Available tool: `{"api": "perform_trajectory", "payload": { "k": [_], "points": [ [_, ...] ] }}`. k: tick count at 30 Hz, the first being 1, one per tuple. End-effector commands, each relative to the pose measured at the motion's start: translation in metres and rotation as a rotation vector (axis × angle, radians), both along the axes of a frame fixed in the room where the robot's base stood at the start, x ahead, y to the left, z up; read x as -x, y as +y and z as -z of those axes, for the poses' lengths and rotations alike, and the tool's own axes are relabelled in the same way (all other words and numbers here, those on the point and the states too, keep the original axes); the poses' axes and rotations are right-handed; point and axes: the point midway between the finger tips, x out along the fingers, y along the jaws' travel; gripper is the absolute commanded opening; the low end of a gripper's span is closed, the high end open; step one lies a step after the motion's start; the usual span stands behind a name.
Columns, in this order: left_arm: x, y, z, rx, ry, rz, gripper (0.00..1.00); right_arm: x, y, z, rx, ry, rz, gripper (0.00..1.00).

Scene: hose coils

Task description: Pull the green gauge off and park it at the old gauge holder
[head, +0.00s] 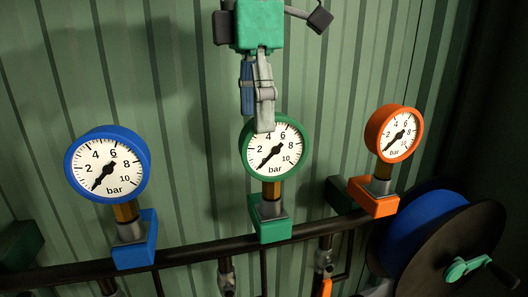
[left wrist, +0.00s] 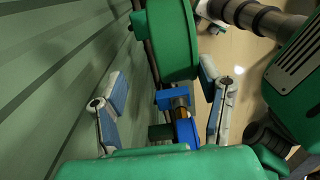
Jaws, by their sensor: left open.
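The green gauge (head: 274,148) sits upright on a brass stem in a green holder (head: 270,222) on the dark pipe. My left gripper (head: 258,118) reaches down from above, with one finger overlapping the top of the gauge's rim. In the left wrist view its fingers (left wrist: 162,74) are spread wide, with the edge of the green gauge (left wrist: 172,38) between and beyond the tips. No grip on the gauge shows. I cannot tell which part is the old gauge holder. My right gripper is not in view.
A blue gauge (head: 107,165) stands left in a blue holder (head: 136,243), and an orange gauge (head: 393,134) stands right in an orange holder (head: 374,198). A hose reel (head: 449,243) is at lower right. The green corrugated wall (head: 195,110) is close behind.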

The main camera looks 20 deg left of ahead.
Motion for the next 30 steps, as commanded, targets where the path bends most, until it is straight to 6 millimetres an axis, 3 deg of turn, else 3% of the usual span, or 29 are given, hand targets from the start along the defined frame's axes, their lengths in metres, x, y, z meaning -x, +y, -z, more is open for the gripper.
{"api": "perform_trajectory", "payload": {
  "k": [3, 9, 23, 28, 30],
  "points": [
    [0.002, -0.009, 0.024, -0.020, 0.001, 0.001, 0.55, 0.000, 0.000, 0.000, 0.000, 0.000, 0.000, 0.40],
    [-0.001, -0.022, 0.051, -0.028, 0.000, 0.002, 0.55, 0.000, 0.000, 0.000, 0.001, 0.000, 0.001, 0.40],
    [0.002, -0.001, 0.064, -0.008, -0.001, 0.001, 0.55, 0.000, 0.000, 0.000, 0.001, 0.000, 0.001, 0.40],
    [0.000, -0.006, 0.064, -0.015, -0.002, 0.000, 0.00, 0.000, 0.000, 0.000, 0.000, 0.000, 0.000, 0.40],
    [-0.001, -0.009, 0.064, -0.019, -0.002, -0.001, 0.00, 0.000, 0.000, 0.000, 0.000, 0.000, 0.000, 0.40]
  ]
}}
